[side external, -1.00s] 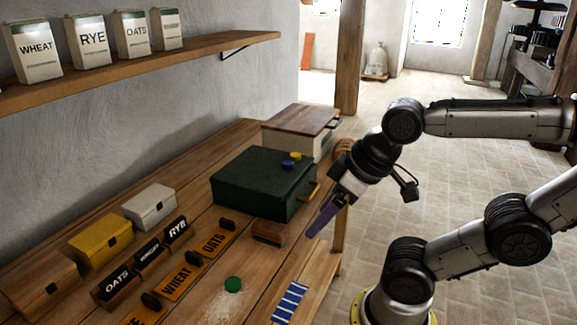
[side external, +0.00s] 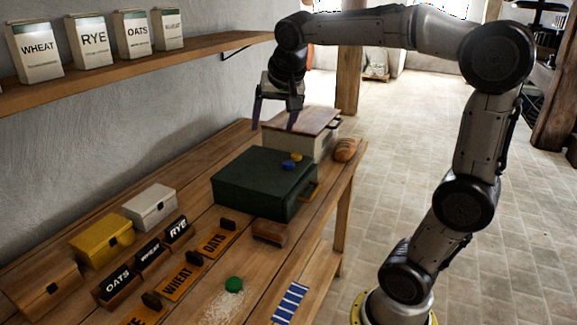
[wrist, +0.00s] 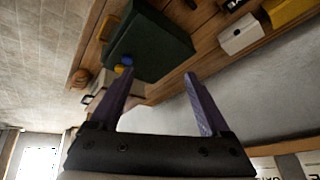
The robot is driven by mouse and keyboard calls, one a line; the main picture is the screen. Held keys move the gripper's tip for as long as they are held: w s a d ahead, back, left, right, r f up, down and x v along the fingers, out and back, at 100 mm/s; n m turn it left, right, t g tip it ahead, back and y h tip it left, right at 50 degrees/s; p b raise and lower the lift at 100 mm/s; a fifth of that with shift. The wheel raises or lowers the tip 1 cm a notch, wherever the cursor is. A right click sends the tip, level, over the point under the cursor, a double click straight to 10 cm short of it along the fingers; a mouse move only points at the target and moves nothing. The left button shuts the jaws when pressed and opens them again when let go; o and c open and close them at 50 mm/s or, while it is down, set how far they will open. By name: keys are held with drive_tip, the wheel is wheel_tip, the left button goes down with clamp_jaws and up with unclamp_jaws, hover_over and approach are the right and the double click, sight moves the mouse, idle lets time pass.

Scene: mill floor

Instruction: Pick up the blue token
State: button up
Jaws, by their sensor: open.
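The blue token (side external: 287,164) lies on the lid of the dark green box (side external: 250,179), close beside a yellow token (side external: 296,157). In the wrist view the blue token (wrist: 127,60) shows on the green box (wrist: 155,45), near the left finger. My gripper (side external: 273,126) is open and empty, raised in the air above the back part of the bench, higher than the green box. Its two purple fingers also show spread apart in the wrist view (wrist: 162,73).
A cream box with a wooden lid (side external: 302,122) stands behind the green box, with a bread loaf (side external: 345,149) to its right. Name blocks, small boxes and a green token (side external: 234,284) occupy the front of the bench. A shelf with packets (side external: 135,67) runs along the wall.

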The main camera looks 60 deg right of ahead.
drive_tip(key=w+d+f+m+g, duration=0.1)
drive_tip(key=w+d+f, duration=0.15)
drive_tip(key=d, duration=0.35)
drive_tip(key=w+d+f+m+g, duration=0.1)
drive_tip(key=w+d+f+m, duration=0.15)
drive_tip(key=d, duration=0.25)
drive_tip(key=g, duration=0.1)
approach(288, 163)
wheel_tip(288, 163, down, 3)
drive_tip(key=shift+r, duration=0.15)
drive_tip(key=shift+h, duration=0.3)
drive_tip(key=shift+w+d+x, duration=0.1)
drive_tip(key=shift+d+x, duration=0.1)
drive_tip(key=shift+x, duration=1.25)
drive_tip(key=shift+w+d+x, duration=0.1)
drive_tip(key=shift+d+x, duration=0.1)
drive_tip(key=shift+x, duration=1.25)
drive_tip(key=shift+r, duration=0.2)
clamp_jaws()
